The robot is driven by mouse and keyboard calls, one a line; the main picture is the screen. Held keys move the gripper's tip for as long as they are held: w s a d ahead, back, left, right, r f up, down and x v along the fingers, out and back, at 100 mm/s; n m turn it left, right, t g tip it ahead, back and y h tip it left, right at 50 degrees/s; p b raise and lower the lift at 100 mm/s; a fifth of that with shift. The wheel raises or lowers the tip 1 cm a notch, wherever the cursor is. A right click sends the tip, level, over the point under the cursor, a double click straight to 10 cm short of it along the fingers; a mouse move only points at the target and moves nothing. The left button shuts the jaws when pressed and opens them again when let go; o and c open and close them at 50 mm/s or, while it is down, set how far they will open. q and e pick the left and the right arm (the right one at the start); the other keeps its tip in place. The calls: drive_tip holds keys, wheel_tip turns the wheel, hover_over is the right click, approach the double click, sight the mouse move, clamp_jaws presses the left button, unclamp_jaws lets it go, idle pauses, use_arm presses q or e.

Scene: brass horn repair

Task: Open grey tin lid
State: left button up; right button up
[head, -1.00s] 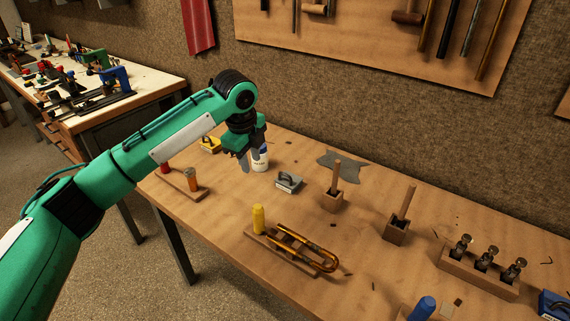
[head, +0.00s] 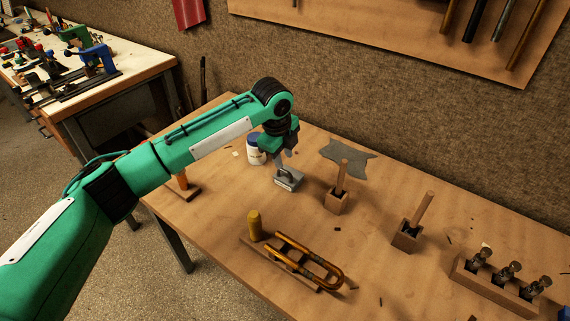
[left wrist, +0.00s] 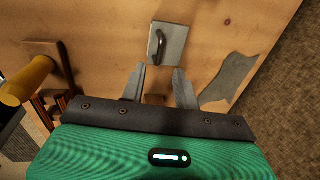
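The grey tin (head: 290,183) stands on the workbench, in front of the white and blue jar. In the left wrist view its square lid (left wrist: 176,47) carries a dark arched handle (left wrist: 159,43). The lid appears to be on. My left gripper (head: 287,161) points down close over the tin in the head view and partly covers it. In the left wrist view my left gripper (left wrist: 160,83) is open and empty, with the tin just beyond its fingertips. Whether it touches the handle is hard to tell. My right gripper is not in view.
The jar (head: 255,149) stands behind-left of the tin. A brass slide on a board (head: 300,262) and a yellow cylinder (head: 255,226) are nearer. Bare bench (head: 225,205) lies left of the tin.

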sight(286, 171)
use_arm(q)
drive_tip(key=shift+w+d+f, duration=0.15)
drive_tip(key=shift+w+f, duration=0.05)
drive_tip(key=shift+f, duration=1)
drive_tip(key=shift+w+d+f, duration=0.1)
drive_tip(key=shift+w+f, duration=0.05)
drive_tip(key=shift+f, duration=1)
clamp_jaws()
